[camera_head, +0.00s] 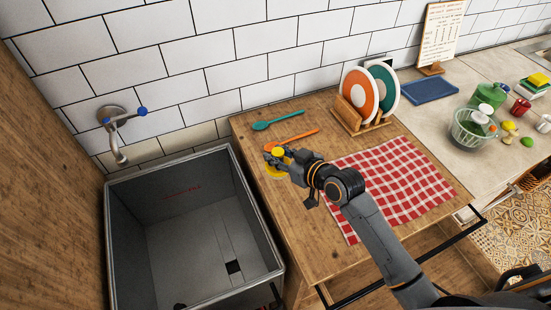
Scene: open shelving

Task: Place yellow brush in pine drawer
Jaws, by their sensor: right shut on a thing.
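The yellow brush (274,171) is at the left part of the wooden counter, near the sink edge. My right gripper (273,158) is shut on it, and the fingers and wrist hide part of it. I cannot tell whether the brush touches the counter. The wooden front below the counter has long dark bar handles (440,245). I cannot tell which part is the pine drawer or whether it is open. My left gripper is not in view.
A deep metal sink (192,238) lies left of the wooden counter (296,238). On the counter are a teal spoon (279,120), an orange utensil (293,139), a plate rack (362,122) and a red checked cloth (415,180). Several items crowd the counter at right.

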